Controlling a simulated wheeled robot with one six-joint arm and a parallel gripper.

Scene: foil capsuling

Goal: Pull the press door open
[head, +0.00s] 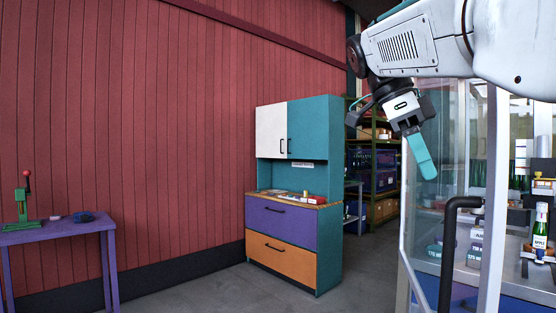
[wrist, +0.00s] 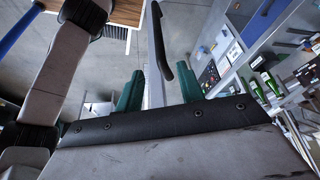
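The press door is a clear glass panel (head: 436,125) in a pale metal frame, at the right of the head view. A black bent bar handle (head: 447,250) stands out from it, upright. The handle also shows in the wrist view (wrist: 158,40), with a pale frame bar beside it. My gripper (head: 421,160) is above the handle in the head view, pointing down. In the wrist view its two teal fingers (wrist: 162,70) are spread apart, with the handle's lower end showing between and beyond them. I see no contact. Whether the door is fully closed I cannot tell.
Green bottles (head: 541,232) and machine parts stand inside the press enclosure. A teal cabinet (head: 328,150) with purple and orange drawers stands against the red wall. A purple table (head: 60,232) is at the left. The grey floor (head: 200,291) between them is clear.

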